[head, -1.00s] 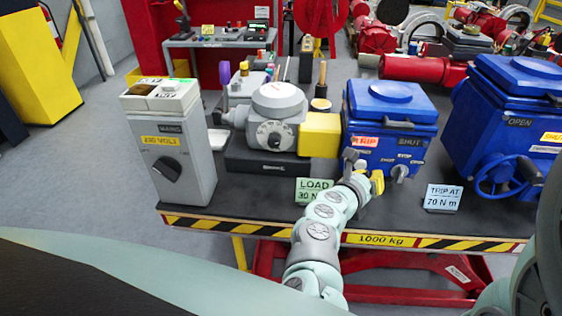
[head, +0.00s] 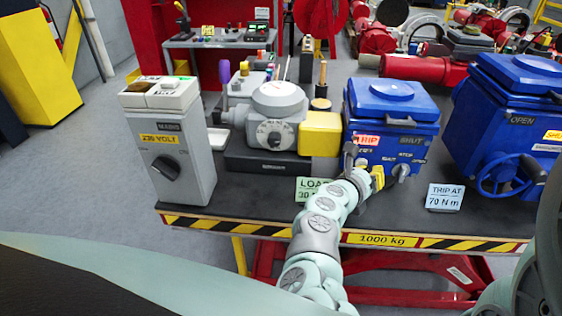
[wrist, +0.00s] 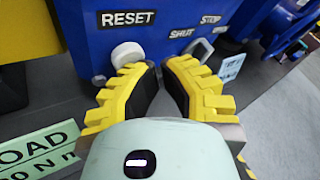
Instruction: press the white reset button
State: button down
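The white round reset button (wrist: 127,54) sits on the front of a blue actuator (head: 390,115), just below a black RESET label (wrist: 127,19) in the wrist view. My gripper (wrist: 161,68) has yellow and black fingers. Their tips come close together, with nothing seen between them. The fingertips are just right of and below the button in the wrist view. The left finger overlaps the button's lower edge in the picture; I cannot tell whether it touches. In the head view my gripper (head: 362,168) is in front of the blue actuator's lower left, and hides the button.
A grey selector knob (wrist: 198,49) is to the right of the button. A green LOAD card (head: 309,189) stands at the table's front edge. A yellow box (head: 320,134) is left of the actuator. A TRIP AT card (head: 444,197) stands to the right.

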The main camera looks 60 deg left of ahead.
jog(key=shift+w+a, duration=0.15)
jog(key=shift+a, duration=0.05)
dwell(0.3)
dwell(0.3)
jog(key=shift+s+d+b, duration=0.3)
jog(key=shift+s+d, duration=0.3)
jog(key=s+d, duration=0.3)
jog(key=d, duration=0.1)
jog(key=shift+s, duration=0.15)
jog(key=shift+r, duration=0.1)
dwell(0.9)
